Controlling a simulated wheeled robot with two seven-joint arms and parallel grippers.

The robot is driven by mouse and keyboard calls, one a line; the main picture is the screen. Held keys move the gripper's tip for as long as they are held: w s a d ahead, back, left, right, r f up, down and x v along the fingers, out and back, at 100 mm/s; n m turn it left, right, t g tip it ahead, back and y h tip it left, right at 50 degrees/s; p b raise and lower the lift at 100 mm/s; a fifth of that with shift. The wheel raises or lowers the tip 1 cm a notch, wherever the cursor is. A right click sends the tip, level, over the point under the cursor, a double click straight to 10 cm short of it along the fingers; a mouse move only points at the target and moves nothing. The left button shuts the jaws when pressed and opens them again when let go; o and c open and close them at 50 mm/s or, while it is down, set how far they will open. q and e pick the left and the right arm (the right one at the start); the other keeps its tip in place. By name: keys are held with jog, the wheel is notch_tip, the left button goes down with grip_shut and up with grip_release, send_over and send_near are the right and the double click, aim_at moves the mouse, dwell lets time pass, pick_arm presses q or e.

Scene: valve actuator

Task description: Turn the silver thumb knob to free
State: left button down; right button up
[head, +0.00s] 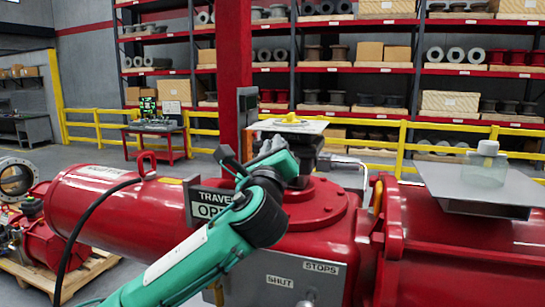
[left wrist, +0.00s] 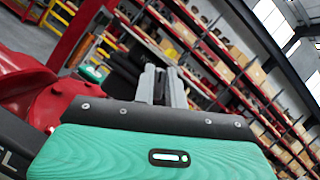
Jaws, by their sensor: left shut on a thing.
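My left arm reaches up from the bottom of the head view to the black housing (head: 306,150) on top of the red actuator (head: 110,212). My left gripper (head: 281,150) is at the housing's near left side, and its fingers are closed. The left wrist view shows the two grey fingers (left wrist: 162,75) close together, pointing at the dark housing. The silver thumb knob cannot be made out clearly; the gripper covers the place where it is held. My right gripper is in neither view.
A sign reading "TRAVEL OPE..." (head: 207,211) is partly covered by my left arm. A grey plate (head: 445,178) with a pale translucent object (head: 487,163) sits at the right. A black cable (head: 80,232) hangs at the left. Yellow rails (head: 390,152) and shelves stand behind.

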pick_arm(q)
jog(key=shift+a+f+n+g+y+b, duration=0.1)
jog(key=shift+n+g+y+b, duration=0.5)
jog(key=shift+n, duration=1.5)
jog(key=shift+n+g+y+b, duration=0.25)
jog(key=shift+n+y, duration=0.55)
jog(key=shift+n, duration=1.3)
jog(key=c, duration=1.4)
grip_release()
jog(key=shift+w, duration=0.15)
jog(key=shift+c, duration=0.2)
